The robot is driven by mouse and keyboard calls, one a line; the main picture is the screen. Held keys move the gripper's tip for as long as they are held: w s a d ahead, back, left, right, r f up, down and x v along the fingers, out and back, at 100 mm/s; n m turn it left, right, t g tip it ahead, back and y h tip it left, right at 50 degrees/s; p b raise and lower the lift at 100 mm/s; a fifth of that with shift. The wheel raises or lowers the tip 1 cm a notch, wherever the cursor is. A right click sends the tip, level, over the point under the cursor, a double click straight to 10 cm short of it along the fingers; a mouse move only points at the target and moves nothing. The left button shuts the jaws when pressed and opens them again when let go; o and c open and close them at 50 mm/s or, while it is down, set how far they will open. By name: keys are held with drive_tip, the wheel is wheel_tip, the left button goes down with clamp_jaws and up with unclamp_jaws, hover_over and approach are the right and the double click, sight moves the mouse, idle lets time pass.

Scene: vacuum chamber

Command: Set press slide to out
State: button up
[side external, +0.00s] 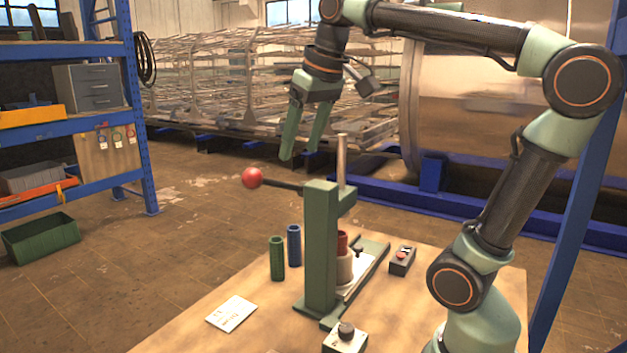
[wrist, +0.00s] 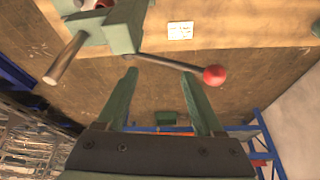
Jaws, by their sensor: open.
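The green press (side external: 320,245) stands upright on the wooden table, with a vertical metal ram (side external: 341,160) and a lever ending in a red ball (side external: 252,178). At its foot is what looks like the slide (side external: 349,289), a pale plate between green rails, partly hidden by the press column. A pale holder (side external: 344,268) with a red cylinder (side external: 342,240) stands there, near a small black knob (side external: 358,252). My gripper (side external: 299,152) is open and empty, above and behind the lever. In the wrist view, the lever's red ball (wrist: 215,75) appears beyond my fingers (wrist: 160,76).
A green cylinder (side external: 277,258) and a blue cylinder (side external: 294,245) stand left of the press. A white card (side external: 231,314) lies at front left. A box with a red button (side external: 402,260) is at right, a box with a black knob (side external: 345,338) in front.

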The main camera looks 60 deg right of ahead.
drive_tip(key=w+d+r+m+g, duration=0.1)
drive_tip(key=w+d+m+g, duration=0.15)
drive_tip(key=d, duration=0.75)
drive_tip(key=m+g, duration=0.2)
drive_tip(key=m, duration=0.2)
hover_over(358, 246)
wheel_tip(358, 246, down, 7)
drive_tip(key=shift+y, duration=0.4)
wheel_tip(358, 246, down, 29)
drive_tip(key=shift+r, duration=0.2)
clamp_jaws()
drive_tip(key=shift+r, duration=0.1)
